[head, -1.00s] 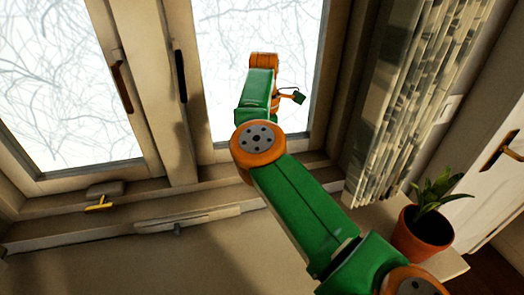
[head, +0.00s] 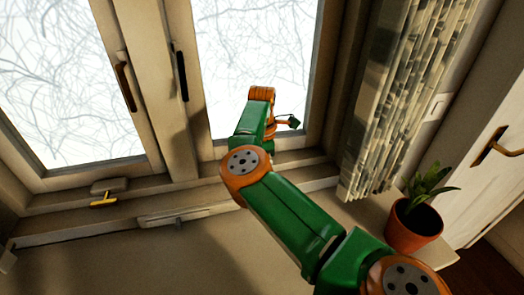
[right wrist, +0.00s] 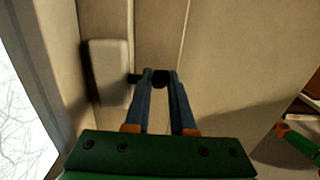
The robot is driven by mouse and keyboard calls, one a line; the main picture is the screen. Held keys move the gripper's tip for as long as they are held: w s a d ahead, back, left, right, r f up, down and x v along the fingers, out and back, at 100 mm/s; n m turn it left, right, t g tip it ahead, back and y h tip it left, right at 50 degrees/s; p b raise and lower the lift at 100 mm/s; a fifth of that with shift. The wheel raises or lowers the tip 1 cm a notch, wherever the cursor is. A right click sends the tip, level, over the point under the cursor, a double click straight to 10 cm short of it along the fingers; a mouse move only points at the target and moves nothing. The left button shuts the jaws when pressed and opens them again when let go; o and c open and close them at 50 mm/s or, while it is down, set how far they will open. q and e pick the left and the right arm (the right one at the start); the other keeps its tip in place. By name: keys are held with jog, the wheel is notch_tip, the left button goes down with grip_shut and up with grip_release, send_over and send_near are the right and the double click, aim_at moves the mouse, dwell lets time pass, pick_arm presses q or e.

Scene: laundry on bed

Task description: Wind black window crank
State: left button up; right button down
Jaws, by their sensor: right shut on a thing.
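In the right wrist view, my right gripper (right wrist: 161,84) is shut on the black knob of the black window crank (right wrist: 160,76). A short black arm runs left from the knob to a beige crank housing (right wrist: 108,70). My left gripper is in neither view.
A second crank with a yellow handle (head: 103,200) sits on the left sill. A brown handle (head: 126,87) and a black handle (head: 182,76) are on the window frames. A curtain (head: 400,90) and a potted plant (head: 413,224) stand to the right.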

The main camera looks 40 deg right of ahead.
jog(key=t+y+b, duration=0.2)
jog(key=y, duration=0.1)
jog(key=t+y+b, duration=0.1)
jog(key=y, duration=0.1)
jog(key=shift+s+d+f, duration=0.15)
jog(key=shift+d+f, duration=0.15)
jog(key=shift+d, duration=0.05)
jog(key=y+b, duration=0.1)
jog(key=t+y+b, duration=0.1)
jog(key=shift+d+f+y+b, duration=0.1)
jog(key=shift+f+y+b, duration=0.1)
jog(key=shift+y+b, duration=0.2)
jog(key=shift+s+t+y+b, duration=0.1)
jog(key=shift+t+y+b, duration=0.45)
jog(key=shift+b, duration=0.3)
jog(key=shift+r, duration=0.1)
jog(key=c, duration=0.8)
grip_release()
jog(key=shift+o, duration=0.2)
jog(key=shift+r, duration=0.1)
